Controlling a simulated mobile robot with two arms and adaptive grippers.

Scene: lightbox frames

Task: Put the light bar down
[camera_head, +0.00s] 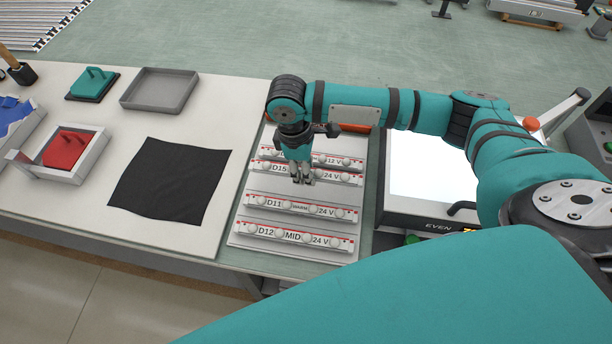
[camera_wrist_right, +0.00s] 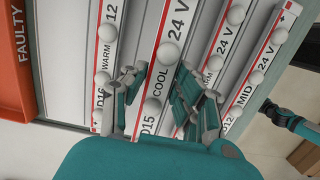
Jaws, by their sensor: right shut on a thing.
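The light bar marked D15 COOL 24 V (camera_head: 262,167) is white with a red-edged label and round bulbs. It also shows in the right wrist view (camera_wrist_right: 167,55), between the fingers. My right gripper (camera_head: 302,179) is shut on this bar near its middle, over the rack board (camera_head: 270,187); the fingers show in the wrist view (camera_wrist_right: 157,90). The bar lies roughly parallel to its neighbours. Whether it touches the board or hangs slightly above it, I cannot tell.
Bar D16 WARM 12 V (camera_wrist_right: 107,35) is just behind; bars D11 WARM (camera_head: 300,207) and D12 MID (camera_head: 293,237) are in front. An orange FAULTY bin (camera_wrist_right: 14,65) stands beyond the rack. A lit panel (camera_head: 425,170) is right; a black cloth (camera_head: 170,182) and grey tray (camera_head: 160,90) are left.

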